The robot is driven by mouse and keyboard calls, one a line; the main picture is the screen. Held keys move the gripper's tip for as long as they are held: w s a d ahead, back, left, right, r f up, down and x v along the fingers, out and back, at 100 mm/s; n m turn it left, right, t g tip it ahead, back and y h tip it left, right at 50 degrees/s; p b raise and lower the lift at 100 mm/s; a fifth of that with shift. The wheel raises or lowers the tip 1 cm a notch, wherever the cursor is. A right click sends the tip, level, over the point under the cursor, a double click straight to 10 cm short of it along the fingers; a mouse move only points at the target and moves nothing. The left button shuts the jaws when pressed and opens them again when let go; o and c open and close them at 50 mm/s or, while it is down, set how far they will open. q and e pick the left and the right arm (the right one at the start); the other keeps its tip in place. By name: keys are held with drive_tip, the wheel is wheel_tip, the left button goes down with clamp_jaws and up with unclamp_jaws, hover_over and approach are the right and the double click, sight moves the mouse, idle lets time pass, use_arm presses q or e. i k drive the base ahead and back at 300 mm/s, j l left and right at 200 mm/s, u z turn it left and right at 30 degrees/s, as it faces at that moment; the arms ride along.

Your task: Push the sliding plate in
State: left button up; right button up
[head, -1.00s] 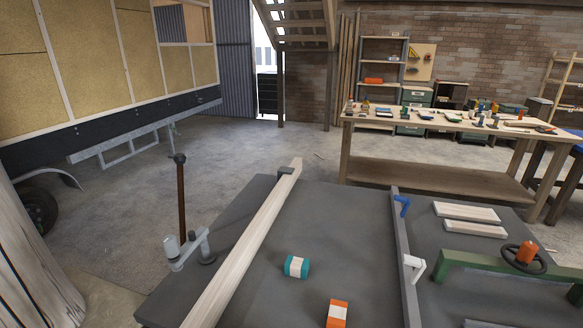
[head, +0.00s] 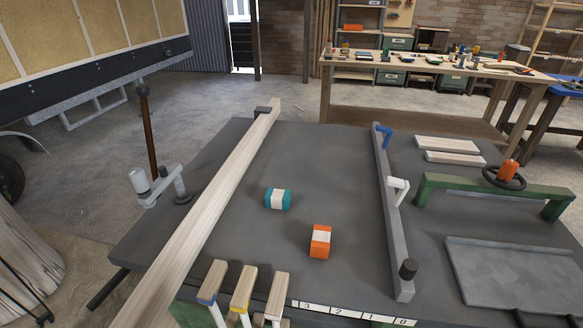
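A flat grey plate (head: 515,275) with a thin raised edge lies at the right of the dark work table, in front of a green bridge-shaped frame (head: 490,188). It looks like the sliding plate, but its right and near parts are cut off or unclear. An orange knob with a dark handwheel (head: 508,172) sits on the green frame. Neither of my grippers can be made out in the head view.
A long wooden beam (head: 215,205) crosses the table's left. A teal roll (head: 278,198) and orange block (head: 320,241) lie mid-table. A grey bar (head: 392,220) with blue and white levers stands right of them. Wooden-topped levers (head: 243,288) line the front.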

sight(516, 278)
drive_tip(key=z, duration=0.4)
drive_tip(key=l+z, duration=0.1)
drive_tip(key=z, duration=0.7)
drive_tip(key=l+z, duration=0.1)
drive_tip(key=z, duration=0.75)
